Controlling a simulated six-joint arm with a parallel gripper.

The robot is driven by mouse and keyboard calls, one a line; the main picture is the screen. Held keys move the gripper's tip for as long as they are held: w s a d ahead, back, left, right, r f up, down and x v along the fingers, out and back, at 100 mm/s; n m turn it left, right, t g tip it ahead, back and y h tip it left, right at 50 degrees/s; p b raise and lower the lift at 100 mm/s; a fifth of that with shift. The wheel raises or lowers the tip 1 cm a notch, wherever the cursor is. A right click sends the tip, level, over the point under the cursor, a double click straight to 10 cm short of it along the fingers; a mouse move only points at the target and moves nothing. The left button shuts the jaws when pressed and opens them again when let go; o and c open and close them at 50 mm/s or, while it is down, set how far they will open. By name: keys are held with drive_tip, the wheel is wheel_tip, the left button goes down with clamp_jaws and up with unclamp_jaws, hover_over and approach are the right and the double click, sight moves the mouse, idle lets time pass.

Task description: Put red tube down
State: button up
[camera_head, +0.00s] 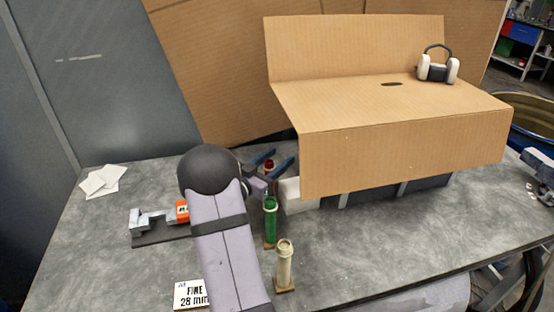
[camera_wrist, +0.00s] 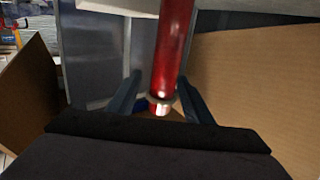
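The red tube (camera_head: 269,165) shows mostly as its top end in the head view, behind the green tube. In the wrist view the red tube (camera_wrist: 172,50) runs from the top edge down to a rimmed end between my fingers. My gripper (camera_head: 272,163) is open, with one finger on each side of the red tube. In the wrist view my gripper (camera_wrist: 160,92) shows a clear gap to the left of the tube and a narrower one to the right. The tube's lower part and base are hidden in the head view.
A green tube (camera_head: 270,220) and a cream tube (camera_head: 284,264) stand upright on small bases in front. A cardboard structure (camera_head: 400,140) with headphones (camera_head: 438,66) fills the right. A label card (camera_head: 191,294) lies in front. The table's left side is fairly clear.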

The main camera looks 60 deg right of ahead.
drive_tip(key=shift+r, duration=0.2)
drive_tip(key=a, duration=0.3)
drive_tip(key=w+a+b, duration=0.1)
drive_tip(key=a, duration=0.3)
drive_tip(key=a+b, duration=0.1)
drive_tip(key=a, duration=0.2)
drive_tip(key=shift+w+a+f, duration=0.1)
drive_tip(key=shift+w+a, duration=0.05)
drive_tip(key=shift+w, duration=0.05)
drive_tip(key=shift+a, duration=0.8)
drive_tip(key=shift+c, duration=0.3)
drive_tip(key=shift+s+d+f+m+g+y+p, duration=0.15)
drive_tip(key=shift+s+d+f+m+g, duration=0.5)
drive_tip(key=shift+d, duration=1.35)
drive_tip(key=shift+s+d+f+m+g+y+p, duration=0.15)
drive_tip(key=shift+d+f+m+g+y, duration=0.2)
drive_tip(key=shift+d+g, duration=1.15)
drive_tip(key=shift+s+d+f+m+g+y, duration=0.1)
drive_tip(key=shift+s+d+f+m+g, duration=0.3)
drive_tip(key=shift+d, duration=2.1)
drive_tip(key=shift+f, duration=0.15)
clamp_jaws()
